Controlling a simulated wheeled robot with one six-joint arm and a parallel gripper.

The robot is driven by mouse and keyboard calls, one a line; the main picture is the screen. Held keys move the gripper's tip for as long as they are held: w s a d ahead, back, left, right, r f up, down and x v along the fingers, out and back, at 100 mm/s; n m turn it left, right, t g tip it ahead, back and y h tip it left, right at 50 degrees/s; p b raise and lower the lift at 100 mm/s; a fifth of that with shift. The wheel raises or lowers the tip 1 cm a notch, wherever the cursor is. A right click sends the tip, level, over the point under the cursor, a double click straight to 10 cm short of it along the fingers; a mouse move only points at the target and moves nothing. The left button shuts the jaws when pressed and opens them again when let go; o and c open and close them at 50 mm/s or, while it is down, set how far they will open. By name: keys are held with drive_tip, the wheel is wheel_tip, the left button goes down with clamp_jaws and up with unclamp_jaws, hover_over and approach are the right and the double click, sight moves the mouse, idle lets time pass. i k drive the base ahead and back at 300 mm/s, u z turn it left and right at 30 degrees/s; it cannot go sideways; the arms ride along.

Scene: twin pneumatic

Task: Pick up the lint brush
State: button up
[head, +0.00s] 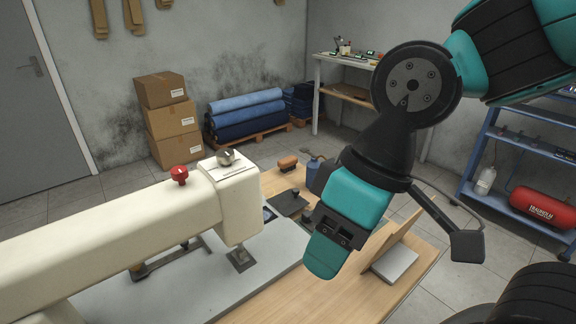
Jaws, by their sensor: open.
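A small brown wooden block with a dark underside, which looks like the lint brush (288,163), lies at the far edge of the wooden table (300,297). My gripper (326,258), teal and black, hangs over the table, in front of the brush and to its right in the picture. It is open and apart from the brush. The inside of the jaws is hard to see from this side.
A cream sewing machine (110,238) fills the left front. A dark flat plate (287,203) and a blue can (314,176) stand near the brush. A tilted board (384,240) and a grey block (395,264) are at the right edge. The front of the table is bare.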

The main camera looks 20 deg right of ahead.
sight(287, 164)
drive_tip(key=z, duration=2.4)
drive_tip(key=i, duration=3.2)
drive_tip(key=u, duration=2.9)
drive_tip(key=i, duration=1.1)
